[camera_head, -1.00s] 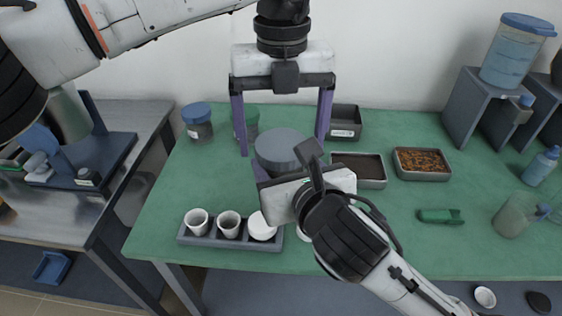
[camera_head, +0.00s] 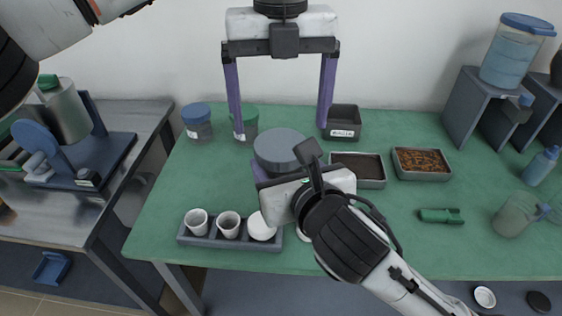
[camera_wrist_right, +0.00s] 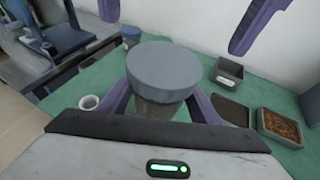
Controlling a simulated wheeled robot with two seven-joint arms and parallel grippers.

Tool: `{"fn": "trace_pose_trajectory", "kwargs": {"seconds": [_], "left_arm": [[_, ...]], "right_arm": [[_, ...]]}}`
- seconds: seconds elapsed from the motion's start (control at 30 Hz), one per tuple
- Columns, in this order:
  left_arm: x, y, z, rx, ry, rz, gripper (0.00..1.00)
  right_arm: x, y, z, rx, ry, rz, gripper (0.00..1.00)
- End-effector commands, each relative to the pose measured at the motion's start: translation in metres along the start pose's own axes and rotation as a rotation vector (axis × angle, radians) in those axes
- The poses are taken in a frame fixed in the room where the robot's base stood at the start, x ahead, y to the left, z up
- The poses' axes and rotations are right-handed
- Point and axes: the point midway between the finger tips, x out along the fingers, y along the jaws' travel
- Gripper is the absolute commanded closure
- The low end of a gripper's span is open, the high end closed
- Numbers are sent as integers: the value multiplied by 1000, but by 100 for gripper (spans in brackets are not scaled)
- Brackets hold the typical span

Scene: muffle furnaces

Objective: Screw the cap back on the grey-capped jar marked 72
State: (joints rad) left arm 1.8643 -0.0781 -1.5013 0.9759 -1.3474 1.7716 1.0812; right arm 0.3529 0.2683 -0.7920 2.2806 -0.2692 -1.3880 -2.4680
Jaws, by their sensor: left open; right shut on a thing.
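The grey-capped jar shows in the head view with its round grey cap (camera_head: 281,150) on top; most of its body is hidden behind my right gripper. In the right wrist view the cap (camera_wrist_right: 163,70) sits on the jar body (camera_wrist_right: 160,106); I cannot tell how tight it is, and no mark 72 shows. My right gripper (camera_head: 262,170) is shut around the jar body below the cap. My left gripper (camera_head: 280,115) is open and empty above and behind the cap, its purple fingers pointing down and wide apart. Its fingers also show in the right wrist view (camera_wrist_right: 180,28).
A blue-capped jar (camera_head: 197,121) and a green-capped jar (camera_head: 245,123) stand at the back left. Grey trays (camera_head: 358,170) lie to the right. A rack (camera_head: 205,240) with white cups is in front. A green item (camera_head: 440,216) lies on clear table at right.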

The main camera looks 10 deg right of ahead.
Motion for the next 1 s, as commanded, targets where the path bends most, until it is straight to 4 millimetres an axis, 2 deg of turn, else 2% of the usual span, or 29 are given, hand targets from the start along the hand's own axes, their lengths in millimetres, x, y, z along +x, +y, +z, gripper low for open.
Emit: {"fn": "trace_pose_trajectory", "kwargs": {"seconds": [0.13,0.4,0.5,0.87,1.0], "left_arm": [[-6,0,0,-87,-1,-1,11],[-29,-1,0,-468,0,-1,11],[-33,0,0,-555,0,0,11],[-35,0,0,-593,1,1,11],[-29,0,0,-592,1,2,11]], "right_arm": [[0,0,1,1,-3,1,100],[0,0,1,1,-3,1,100],[0,0,1,1,-3,1,100],[0,0,1,1,-3,1,100],[0,0,1,1,-3,0,100]]}}
